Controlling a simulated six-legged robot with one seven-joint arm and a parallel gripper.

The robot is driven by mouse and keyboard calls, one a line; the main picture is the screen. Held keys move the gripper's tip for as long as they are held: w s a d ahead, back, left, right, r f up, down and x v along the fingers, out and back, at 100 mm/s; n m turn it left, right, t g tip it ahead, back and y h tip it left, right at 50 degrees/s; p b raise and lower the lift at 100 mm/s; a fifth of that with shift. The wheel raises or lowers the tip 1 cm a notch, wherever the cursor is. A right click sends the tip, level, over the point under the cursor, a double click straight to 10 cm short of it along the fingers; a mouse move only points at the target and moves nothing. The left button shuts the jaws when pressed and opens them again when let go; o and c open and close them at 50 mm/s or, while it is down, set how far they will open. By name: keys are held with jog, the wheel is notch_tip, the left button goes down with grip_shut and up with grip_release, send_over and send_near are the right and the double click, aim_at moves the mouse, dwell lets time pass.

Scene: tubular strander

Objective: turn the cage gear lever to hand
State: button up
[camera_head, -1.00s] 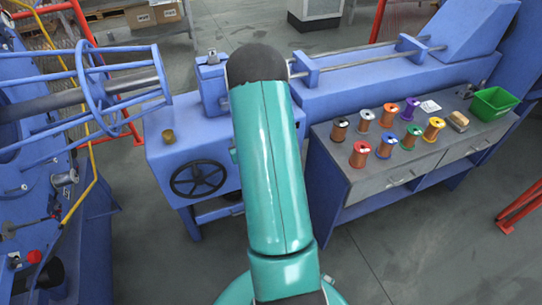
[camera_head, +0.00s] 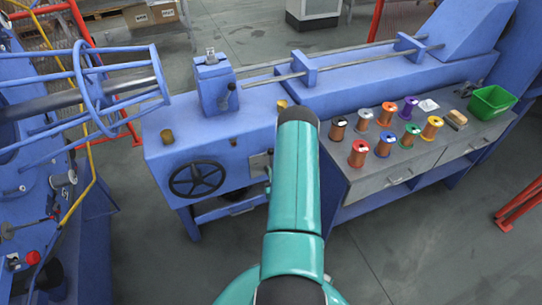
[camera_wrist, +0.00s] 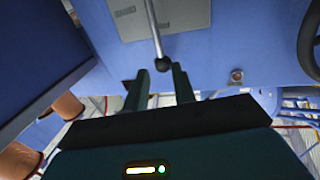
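A lever with a thin metal rod and a dark ball knob (camera_wrist: 162,63) stands out from a light grey plate (camera_wrist: 180,14) on the blue machine front in the wrist view. I take it for the cage gear lever; I cannot read the plate's marks. My gripper (camera_wrist: 160,76) is open, its two dark fingers apart with the knob between or just beyond their tips. No firm contact shows. In the head view, part of the plate (camera_head: 259,163) shows beside my teal arm, which hides my gripper and most of the lever.
A black handwheel (camera_head: 196,179) is left of the plate. A grey-topped bench (camera_head: 365,187) with several wire spools and a green bin (camera_head: 491,102) stands right of my arm. A blue cage (camera_head: 105,90) is at left.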

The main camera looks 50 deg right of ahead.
aim_at(271, 156)
jog(key=x, duration=0.9)
jog(key=shift+w+d, duration=0.15)
grip_shut()
